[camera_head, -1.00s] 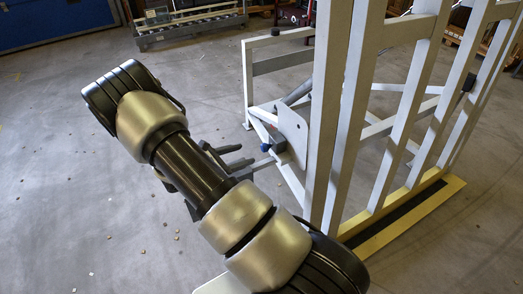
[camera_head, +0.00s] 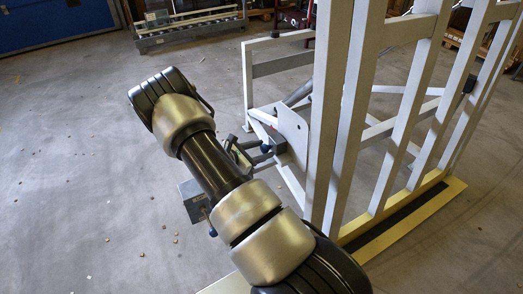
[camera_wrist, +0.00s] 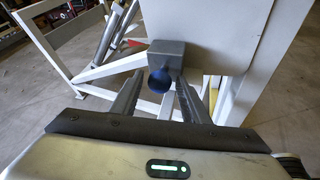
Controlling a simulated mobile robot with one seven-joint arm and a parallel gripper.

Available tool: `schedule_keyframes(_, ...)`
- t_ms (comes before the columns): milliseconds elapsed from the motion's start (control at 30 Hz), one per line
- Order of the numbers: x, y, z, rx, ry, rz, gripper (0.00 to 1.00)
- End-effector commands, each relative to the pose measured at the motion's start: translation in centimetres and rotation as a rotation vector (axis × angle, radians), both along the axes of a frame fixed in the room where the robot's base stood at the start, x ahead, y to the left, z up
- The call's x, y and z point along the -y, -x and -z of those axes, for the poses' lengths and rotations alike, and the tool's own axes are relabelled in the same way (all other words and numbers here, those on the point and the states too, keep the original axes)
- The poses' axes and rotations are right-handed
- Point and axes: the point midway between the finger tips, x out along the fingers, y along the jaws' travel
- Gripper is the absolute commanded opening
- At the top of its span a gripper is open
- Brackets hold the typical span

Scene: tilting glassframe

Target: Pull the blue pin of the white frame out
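The white frame (camera_head: 345,110) stands upright at the right in the head view. Its white plate (camera_wrist: 205,30) carries a grey block (camera_wrist: 166,54) in the wrist view. The round blue pin (camera_wrist: 159,81) sticks out of this block towards me. It shows small and dark in the head view (camera_head: 265,148). My gripper (camera_wrist: 160,88) is open, with one finger on each side of the pin's head. No grip on the pin shows; whether a finger touches it I cannot tell. In the head view my arm partly hides the gripper.
A grey box (camera_head: 193,200) with a blue knob (camera_head: 212,233) shows beside my arm in the head view. The frame's slanted bars and posts stand close around the pin. The floor at the left is open, with small scattered bits.

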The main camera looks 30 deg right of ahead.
Motion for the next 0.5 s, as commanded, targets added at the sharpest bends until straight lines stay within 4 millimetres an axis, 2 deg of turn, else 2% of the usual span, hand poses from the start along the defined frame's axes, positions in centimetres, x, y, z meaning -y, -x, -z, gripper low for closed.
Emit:
schedule_keyframes(33,0.0,0.0,0.0,0.0,0.0,0.0,0.32)
schedule_keyframes(233,0.0,0.0,0.0,0.0,0.0,0.0,0.0)
schedule_keyframes(367,-0.2,0.0,0.0,0.0,0.0,-0.001,0.0)
schedule_keyframes(500,-1.7,-0.2,0.1,0.001,0.0,-0.004,0.0)
